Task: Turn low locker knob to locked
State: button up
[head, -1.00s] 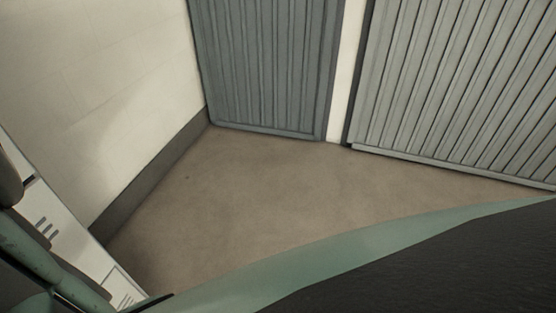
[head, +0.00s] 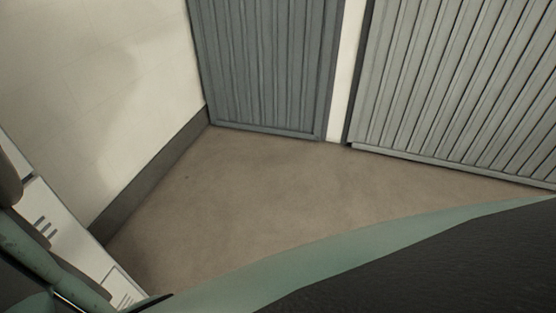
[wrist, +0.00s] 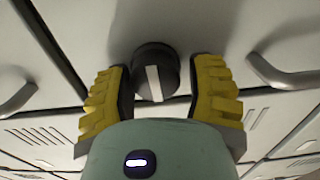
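In the wrist view, a dark round knob (wrist: 155,72) with a white pointer bar sits on a light locker door (wrist: 205,25). The bar runs nearly up and down in the picture, slightly tilted. My gripper (wrist: 161,85) has its yellow fingers one on each side of the knob. The fingers are apart, with the left one very close to the knob and a small gap showing at the right one. Contact cannot be made out. In the head view, part of the white lockers (head: 50,225) shows at the lower left; the knob and my gripper are not seen there.
Curved door handles stand out at the left (wrist: 18,100) and right (wrist: 283,75) of the wrist view. Vent slots (wrist: 35,136) lie below. The head view shows bare floor (head: 230,190), a white wall (head: 100,90) and grey ribbed doors (head: 265,65).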

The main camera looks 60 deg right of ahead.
jog(key=o, duration=0.4)
jog(key=shift+r, duration=0.1)
jog(key=shift+r, duration=0.1)
